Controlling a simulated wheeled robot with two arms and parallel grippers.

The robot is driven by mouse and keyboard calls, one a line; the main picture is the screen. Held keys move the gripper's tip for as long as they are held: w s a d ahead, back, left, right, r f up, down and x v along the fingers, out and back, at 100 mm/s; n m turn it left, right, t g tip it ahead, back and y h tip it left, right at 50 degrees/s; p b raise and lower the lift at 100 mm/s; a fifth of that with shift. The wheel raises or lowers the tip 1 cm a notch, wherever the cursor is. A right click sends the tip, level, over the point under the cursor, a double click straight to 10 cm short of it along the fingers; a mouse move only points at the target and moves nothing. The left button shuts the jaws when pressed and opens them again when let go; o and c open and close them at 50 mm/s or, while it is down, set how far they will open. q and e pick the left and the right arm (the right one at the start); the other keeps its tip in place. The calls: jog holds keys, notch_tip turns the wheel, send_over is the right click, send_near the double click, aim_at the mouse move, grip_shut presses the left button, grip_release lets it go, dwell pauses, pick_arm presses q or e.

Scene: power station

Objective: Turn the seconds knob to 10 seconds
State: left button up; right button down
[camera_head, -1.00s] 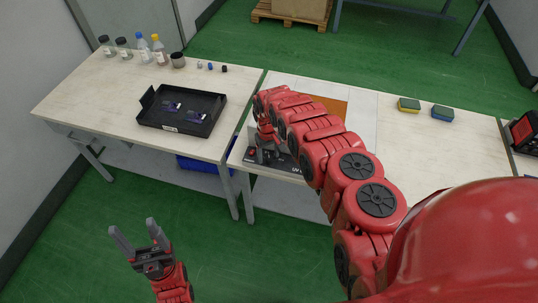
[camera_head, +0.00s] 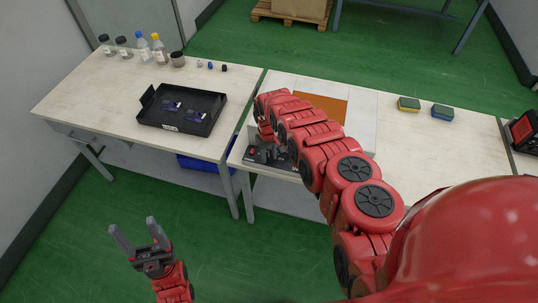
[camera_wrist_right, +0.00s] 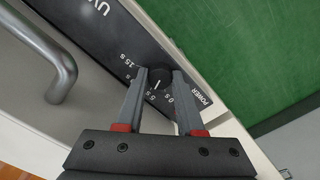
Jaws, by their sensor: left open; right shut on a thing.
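The seconds knob (camera_wrist_right: 158,80) is a small round black dial with a white pointer line, on the black front panel (camera_wrist_right: 114,40) of the device. In the right wrist view its scale shows "15 s", "5 s" and "0 s" labels; the left finger covers part of it. The pointer line faces roughly down, towards the "5 s" side. My right gripper (camera_wrist_right: 160,73) is shut on the knob, one finger on each side. In the head view my right gripper (camera_head: 262,153) is at the device's front, the knob hidden. My left gripper (camera_head: 138,240) is open and empty above the floor.
The device has a white and orange top (camera_head: 325,106). A metal handle (camera_wrist_right: 58,70) stands beside the panel. A black tray (camera_head: 205,128) and several bottles sit on the left table (camera_head: 110,90). Two sponges (camera_head: 409,104) lie on the right table (camera_head: 455,150).

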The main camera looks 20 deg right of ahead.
jog(key=shift+m, duration=0.4)
jog(key=m+b, duration=0.1)
jog(key=m, duration=0.2)
jog(key=shift+f, duration=0.1)
jog(key=shift+m+b, duration=0.6)
jog(key=shift+m, duration=1.4)
jog(key=c, duration=0.5)
grip_release()
jog(key=shift+r, duration=0.2)
